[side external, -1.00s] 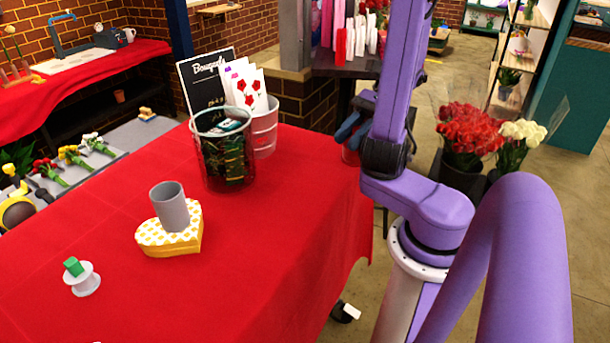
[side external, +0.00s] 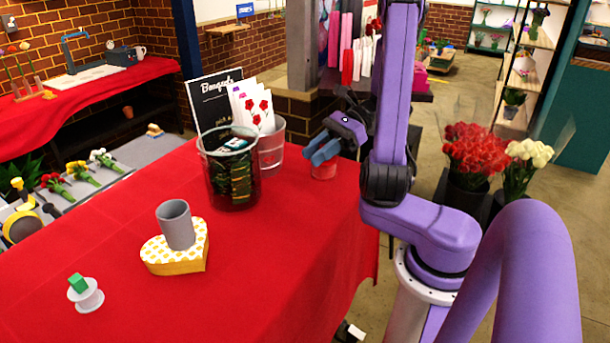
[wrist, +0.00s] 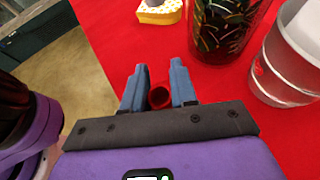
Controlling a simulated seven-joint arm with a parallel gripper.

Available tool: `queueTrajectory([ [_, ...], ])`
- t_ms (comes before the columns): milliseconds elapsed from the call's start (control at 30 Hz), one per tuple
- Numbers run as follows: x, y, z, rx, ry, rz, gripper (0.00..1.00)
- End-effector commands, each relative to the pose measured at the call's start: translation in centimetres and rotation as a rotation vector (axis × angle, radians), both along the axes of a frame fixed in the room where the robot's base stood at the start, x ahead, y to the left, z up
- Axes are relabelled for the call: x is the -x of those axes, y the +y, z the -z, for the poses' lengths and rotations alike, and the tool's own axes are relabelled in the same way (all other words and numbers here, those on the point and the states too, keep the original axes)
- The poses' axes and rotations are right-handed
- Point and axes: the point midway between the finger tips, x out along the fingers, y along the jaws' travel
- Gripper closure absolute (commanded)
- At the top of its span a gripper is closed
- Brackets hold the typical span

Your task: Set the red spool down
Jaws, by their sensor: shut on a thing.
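The red spool (side external: 323,170) is a small red cylinder between the blue fingers of my gripper (side external: 318,154), near the right edge of the red-covered table (side external: 262,262). In the wrist view the spool (wrist: 159,97) sits between the two fingers of my gripper (wrist: 159,68), and its round end with a dark hollow shows. My gripper is shut on it. The spool is at or just above the cloth; red on red, I cannot tell whether it touches.
A dark glass vase (side external: 230,180) and a clear bucket (side external: 271,150) stand left of my gripper. A heart-shaped box (side external: 160,262) bears a grey cup (side external: 175,225). A white spool (side external: 92,299) with a green block is at front left. Cloth between is clear.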

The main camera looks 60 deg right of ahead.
Motion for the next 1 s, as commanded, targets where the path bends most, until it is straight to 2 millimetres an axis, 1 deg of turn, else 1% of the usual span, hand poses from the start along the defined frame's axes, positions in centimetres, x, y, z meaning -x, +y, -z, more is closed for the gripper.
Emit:
queueTrajectory([
  [33, -0.5, -0.1, 0.7, -0.007, 0.001, -0.002, 1.0],
  [200, -2.1, -0.6, 2.8, -0.004, 0.002, -0.003, 1.0],
  [400, -3.4, -1.0, 4.4, -0.003, 0.001, -0.001, 1.0],
  [567, -3.9, -1.2, 5.0, -0.001, 0.0, -0.001, 1.0],
  [633, -4.2, -1.3, 5.6, -0.003, 0.001, 0.0, 1.0],
  [833, -4.1, -1.3, 7.8, -0.004, 0.0, 0.0, 1.0],
  [1000, -4.1, -1.3, 8.3, 0.0, 0.0, 0.0, 1.0],
])
